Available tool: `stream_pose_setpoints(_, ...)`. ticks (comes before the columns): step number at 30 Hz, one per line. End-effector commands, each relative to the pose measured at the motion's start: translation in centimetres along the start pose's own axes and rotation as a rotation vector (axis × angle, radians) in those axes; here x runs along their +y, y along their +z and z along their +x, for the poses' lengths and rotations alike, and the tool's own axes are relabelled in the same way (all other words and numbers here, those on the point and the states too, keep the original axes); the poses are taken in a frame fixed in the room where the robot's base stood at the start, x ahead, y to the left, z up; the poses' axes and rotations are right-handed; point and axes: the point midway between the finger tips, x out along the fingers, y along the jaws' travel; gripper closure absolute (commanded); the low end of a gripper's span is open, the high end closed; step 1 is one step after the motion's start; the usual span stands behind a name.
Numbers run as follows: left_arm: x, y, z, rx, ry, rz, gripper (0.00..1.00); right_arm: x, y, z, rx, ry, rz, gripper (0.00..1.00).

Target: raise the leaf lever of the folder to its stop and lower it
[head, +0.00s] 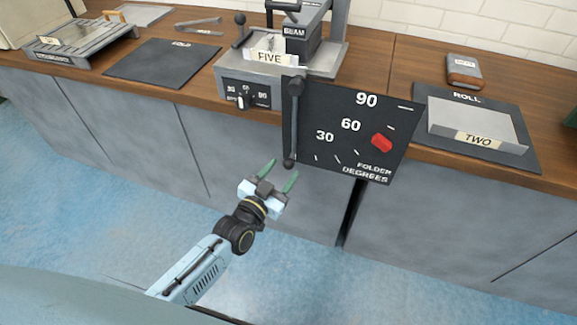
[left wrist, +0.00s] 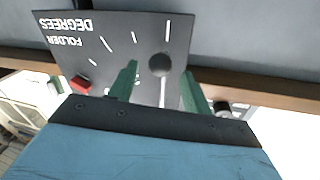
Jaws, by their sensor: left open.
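The folder (head: 330,100) has a black degree plate (head: 345,118) marked 30, 60 and 90, hanging at the counter's front edge. Its leaf lever (head: 294,125) hangs nearly straight down at the plate's left side, with a dark ball knob (head: 290,163) at its lower end. A red block (head: 381,142) sits on the plate; it also shows in the left wrist view (left wrist: 81,84). My left gripper (head: 280,174) is open just below the knob. In the left wrist view the knob (left wrist: 160,65) appears between the green fingertips, with gaps on both sides. My right gripper is out of view.
A small box with a dial (head: 243,94) sits left of the lever, below the FIVE label (head: 270,57). A ROLL mat (head: 478,150) with a tray labelled TWO (head: 478,124) lies right. A dark mat (head: 163,62) lies left. The space before the cabinets is clear.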

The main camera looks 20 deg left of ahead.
Motion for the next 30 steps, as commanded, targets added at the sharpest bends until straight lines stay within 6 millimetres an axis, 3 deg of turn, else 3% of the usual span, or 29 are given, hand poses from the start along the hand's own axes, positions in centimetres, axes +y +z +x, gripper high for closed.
stream_pose_setpoints(3, 0.1, 0.1, 1.9, 0.001, 0.000, -0.001, 0.51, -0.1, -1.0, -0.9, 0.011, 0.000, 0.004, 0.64)
stream_pose_setpoints(9, 0.1, 0.1, 3.6, 0.000, 0.001, 0.000, 0.51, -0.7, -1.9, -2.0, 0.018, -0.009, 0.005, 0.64)
stream_pose_setpoints(20, 0.0, 0.0, 4.0, -0.002, 0.001, 0.000, 0.51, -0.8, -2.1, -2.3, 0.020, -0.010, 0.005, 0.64)
stream_pose_setpoints(30, 0.0, 0.0, 3.9, -0.001, 0.001, 0.000, 0.95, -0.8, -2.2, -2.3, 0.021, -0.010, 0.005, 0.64)
